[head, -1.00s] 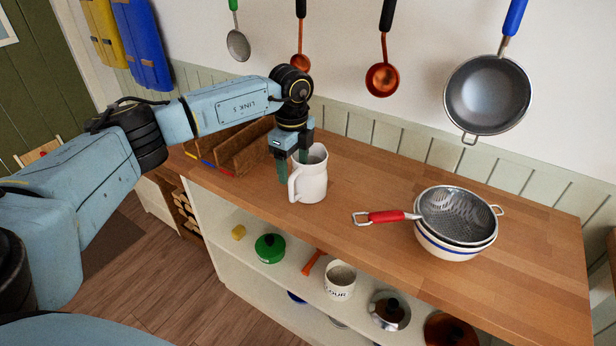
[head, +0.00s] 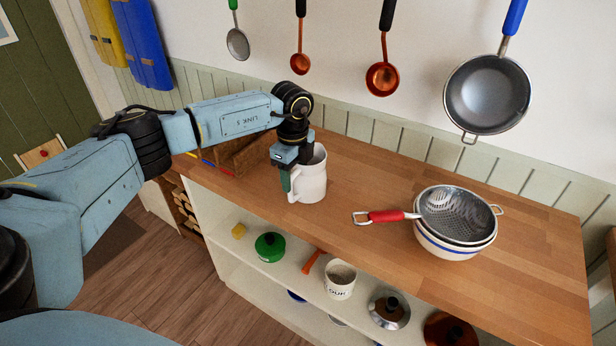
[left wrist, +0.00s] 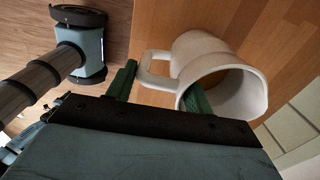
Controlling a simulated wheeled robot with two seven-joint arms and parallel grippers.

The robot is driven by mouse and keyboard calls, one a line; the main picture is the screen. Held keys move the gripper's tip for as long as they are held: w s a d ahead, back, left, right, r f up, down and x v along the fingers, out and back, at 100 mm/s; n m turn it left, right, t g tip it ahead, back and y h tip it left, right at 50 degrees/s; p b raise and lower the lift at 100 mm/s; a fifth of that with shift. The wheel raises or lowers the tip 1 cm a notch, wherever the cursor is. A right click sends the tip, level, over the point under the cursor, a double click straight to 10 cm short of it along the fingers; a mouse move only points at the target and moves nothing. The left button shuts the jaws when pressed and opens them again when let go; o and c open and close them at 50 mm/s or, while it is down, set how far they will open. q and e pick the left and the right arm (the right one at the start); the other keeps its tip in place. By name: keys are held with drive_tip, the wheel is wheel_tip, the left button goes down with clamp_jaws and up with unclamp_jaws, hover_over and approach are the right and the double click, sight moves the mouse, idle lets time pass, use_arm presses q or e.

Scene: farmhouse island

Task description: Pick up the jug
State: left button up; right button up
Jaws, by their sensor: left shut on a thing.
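The jug (head: 310,180) is white with a handle on its left side, and it stands upright on the wooden counter. My left gripper (head: 285,172) is at its handle side, shut on the jug from above. In the left wrist view, the jug (left wrist: 236,72) shows its open mouth and its handle. One green finger of the left gripper (left wrist: 160,90) is outside, beyond the handle, and the other is at the mouth, seemingly inside the rim. In the head view the inner finger is hidden. My right gripper is in neither view.
A strainer with a red handle (head: 387,216) rests on a bowl (head: 450,246) right of the jug. A wooden divided box (head: 222,160) is behind my left gripper. The wooden counter (head: 365,190) is clear between jug and strainer. Ladles and pans hang above.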

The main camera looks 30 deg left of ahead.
use_arm(q)
drive_tip(key=shift+r, duration=0.1)
clamp_jaws()
drive_tip(key=shift+r, duration=0.25)
wheel_tip(320, 180, up, 10)
drive_tip(key=shift+f, duration=0.2)
drive_tip(key=o, duration=0.9)
unclamp_jaws()
drive_tip(key=shift+w, duration=0.1)
drive_tip(key=c, duration=0.9)
drive_tip(key=w+d+r+m, duration=0.2)
drive_tip(key=w+d+m, duration=0.1)
drive_tip(key=d, duration=0.5)
drive_tip(key=w+d+r+m, duration=0.2)
drive_tip(key=w+d+m, duration=0.1)
drive_tip(key=d, duration=0.6)
drive_tip(key=w+d+r+m, duration=0.2)
drive_tip(key=w+d+m, duration=0.1)
drive_tip(key=d, duration=0.5)
drive_tip(key=shift+w+d+r+t+y, duration=0.3)
drive_tip(key=shift+w+r+t+y, duration=0.1)
drive_tip(key=shift+w, duration=0.4)
